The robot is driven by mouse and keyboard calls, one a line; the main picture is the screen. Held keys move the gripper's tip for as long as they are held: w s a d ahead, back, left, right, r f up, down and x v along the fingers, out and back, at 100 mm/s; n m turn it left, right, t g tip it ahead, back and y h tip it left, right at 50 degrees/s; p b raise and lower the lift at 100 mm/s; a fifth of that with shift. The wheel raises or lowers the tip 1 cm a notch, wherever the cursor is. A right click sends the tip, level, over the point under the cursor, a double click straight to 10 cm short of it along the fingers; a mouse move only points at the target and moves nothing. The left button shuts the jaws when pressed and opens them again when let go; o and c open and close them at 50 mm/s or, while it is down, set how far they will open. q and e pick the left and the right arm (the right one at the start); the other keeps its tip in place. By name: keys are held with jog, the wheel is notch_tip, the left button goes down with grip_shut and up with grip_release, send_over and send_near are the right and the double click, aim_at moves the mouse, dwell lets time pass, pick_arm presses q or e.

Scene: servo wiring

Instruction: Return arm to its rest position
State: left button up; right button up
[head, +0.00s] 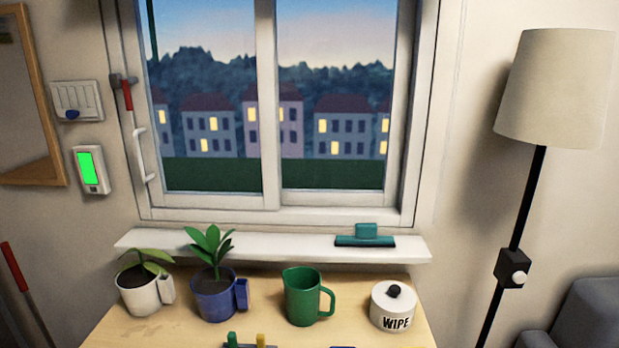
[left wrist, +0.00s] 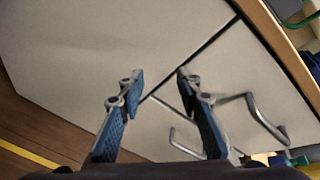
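My left gripper (left wrist: 160,76) shows in the left wrist view with its two blue-padded fingers apart and nothing between them. It is in front of a pale cabinet front (left wrist: 90,40) with dark seams between its panels. A bent metal handle (left wrist: 262,120) is to the right of the fingers, and another handle shows partly behind the right finger. Neither arm shows in the head view. My right gripper is in neither view.
A wooden table (head: 250,288) stands below the window, holding a white potted plant (head: 138,292), a blue potted plant (head: 214,298), a green jug (head: 303,298) and a white WIPE tub (head: 392,308). A teal squeegee (head: 365,238) lies on the sill. A floor lamp (head: 553,90) stands right.

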pick_arm(q)
jog(key=s+a+f+n+g, duration=0.15)
jog(key=s+f+n, duration=0.25)
jog(key=f, duration=0.4)
jog(key=s+f+n+g, duration=0.3)
jog(key=s+f+n, duration=0.15)
jog(key=f, duration=0.35)
jog(key=s+a+f+n+g, duration=0.1)
jog(key=s+f+n+g, duration=0.2)
jog(key=f, duration=0.5)
jog(key=s+a+f+n+g, duration=0.1)
jog(key=s+f+n, duration=0.3)
jog(key=s, duration=0.4)
jog(key=s+a+f+n+g, duration=0.1)
jog(key=s+f+n+g, duration=0.1)
jog(key=s+f+n, duration=0.3)
jog(key=s+a+f+n+g, duration=0.1)
jog(key=s+f+n, duration=0.3)
jog(key=s, duration=0.8)
jog(key=shift+s+a+f+n+g, duration=0.15)
jog(key=shift+f+n+g, duration=0.15)
jog(key=shift+n+g, duration=0.35)
